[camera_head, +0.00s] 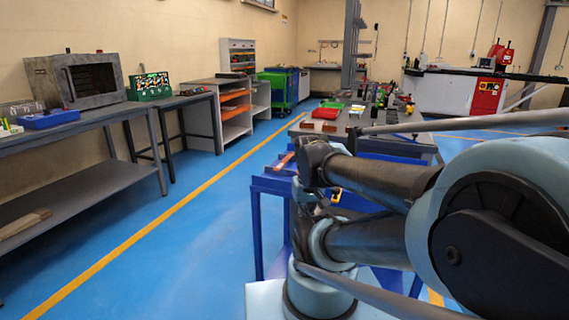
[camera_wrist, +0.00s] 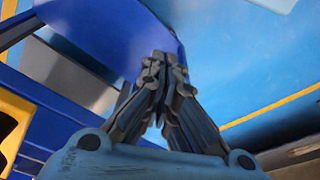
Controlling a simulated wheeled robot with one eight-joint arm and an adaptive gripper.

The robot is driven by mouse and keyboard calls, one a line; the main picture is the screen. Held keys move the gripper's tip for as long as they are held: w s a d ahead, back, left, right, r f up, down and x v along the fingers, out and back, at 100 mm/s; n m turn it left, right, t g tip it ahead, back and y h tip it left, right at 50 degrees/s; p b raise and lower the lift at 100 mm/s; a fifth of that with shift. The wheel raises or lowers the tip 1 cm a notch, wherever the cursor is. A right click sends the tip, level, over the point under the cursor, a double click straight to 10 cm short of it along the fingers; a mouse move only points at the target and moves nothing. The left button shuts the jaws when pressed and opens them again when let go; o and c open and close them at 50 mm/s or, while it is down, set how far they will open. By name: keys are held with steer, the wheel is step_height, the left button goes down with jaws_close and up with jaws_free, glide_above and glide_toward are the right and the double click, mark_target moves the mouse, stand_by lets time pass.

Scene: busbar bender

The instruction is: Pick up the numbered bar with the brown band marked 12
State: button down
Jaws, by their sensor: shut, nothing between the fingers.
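My gripper (camera_wrist: 160,68) is in the middle of the wrist view, its fingers drawn together and empty. It hangs beside and above a blue metal frame, with blue floor beyond. In the head view my arm covers much of the right side, and I cannot make out the fingertips there. A blue cart (camera_head: 262,183) stands behind my arm. A thin copper-coloured piece (camera_head: 284,161) lies on its top at the back left. I cannot read any number or band on it, so I cannot tell whether it is the bar marked 12.
A grey worktable (camera_head: 299,128) with a red tray (camera_head: 327,113) and several small items stands behind the cart. Benches with an oven (camera_head: 76,80) and a blue bin (camera_head: 50,119) line the left wall. The floor between is clear.

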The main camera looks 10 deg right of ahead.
steer(key=c, duration=2.4)
jaws_free()
steer(key=c, duration=1.9)
jaws_free()
steer(key=shift+s+r, duration=0.2)
steer(key=o, duration=0.6)
steer(key=shift+w+r, duration=0.2)
steer(key=shift+r, duration=0.45)
steer(key=shift+w+r, duration=0.2)
steer(key=shift+r, duration=0.4)
steer(key=shift+c, duration=0.2)
step_height(320, 180, up, 22)
steer(key=f+m+g, duration=0.1)
steer(key=m+g, duration=0.1)
steer(key=m, duration=0.4)
glide_above(285, 160)
step_height(285, 160, down, 17)
steer(key=shift+s+r, duration=0.1)
